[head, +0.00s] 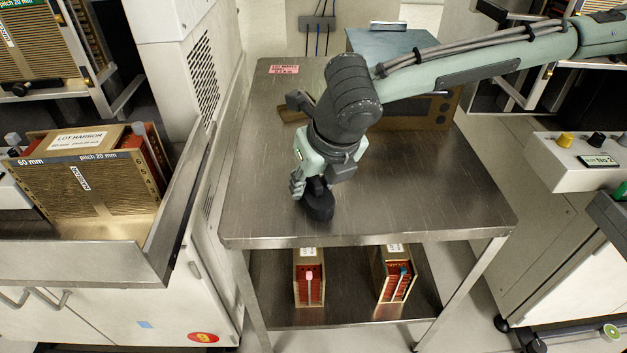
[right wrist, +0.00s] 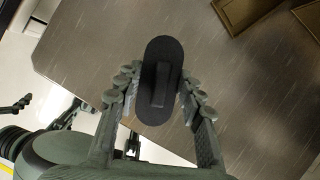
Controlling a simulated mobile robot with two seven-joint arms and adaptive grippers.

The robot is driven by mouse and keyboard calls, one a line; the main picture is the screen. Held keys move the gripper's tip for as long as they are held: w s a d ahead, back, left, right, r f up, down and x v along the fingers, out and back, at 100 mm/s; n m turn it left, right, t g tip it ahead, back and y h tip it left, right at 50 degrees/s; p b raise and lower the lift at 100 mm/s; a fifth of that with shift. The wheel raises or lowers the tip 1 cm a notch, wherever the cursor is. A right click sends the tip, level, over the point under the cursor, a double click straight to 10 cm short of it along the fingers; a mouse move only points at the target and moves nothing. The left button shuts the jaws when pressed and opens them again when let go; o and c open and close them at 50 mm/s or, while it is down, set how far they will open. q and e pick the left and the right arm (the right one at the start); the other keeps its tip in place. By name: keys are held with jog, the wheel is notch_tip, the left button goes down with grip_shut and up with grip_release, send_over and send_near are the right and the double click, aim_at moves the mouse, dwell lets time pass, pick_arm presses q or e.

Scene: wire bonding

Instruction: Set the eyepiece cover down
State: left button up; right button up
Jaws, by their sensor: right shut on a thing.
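The eyepiece cover (head: 318,203) is a black, rounded oblong piece with a raised bar on top. In the head view it is at my right gripper (head: 307,186), over the front left part of the steel cart top (head: 440,190). In the right wrist view the cover (right wrist: 160,58) is between the two fingers of my right gripper (right wrist: 157,92), which is shut on its raised bar. I cannot tell whether the cover touches the cart top. My left gripper is not in view.
A pink label (head: 284,69) lies at the cart's back left. A blue-grey box (head: 388,42) stands at the back. Magazines (head: 309,278) stand on the lower shelf. A tray with a labelled magazine (head: 85,185) is at left. The cart's right and front are clear.

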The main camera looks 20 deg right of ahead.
jog(key=o, duration=1.1)
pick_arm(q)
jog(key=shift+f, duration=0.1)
pick_arm(e)
jog(key=shift+r, duration=0.3)
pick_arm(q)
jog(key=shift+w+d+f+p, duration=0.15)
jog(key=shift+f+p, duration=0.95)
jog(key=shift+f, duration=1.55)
pick_arm(e)
jog(key=shift+v, duration=5.85)
jog(key=shift+f, duration=0.1)
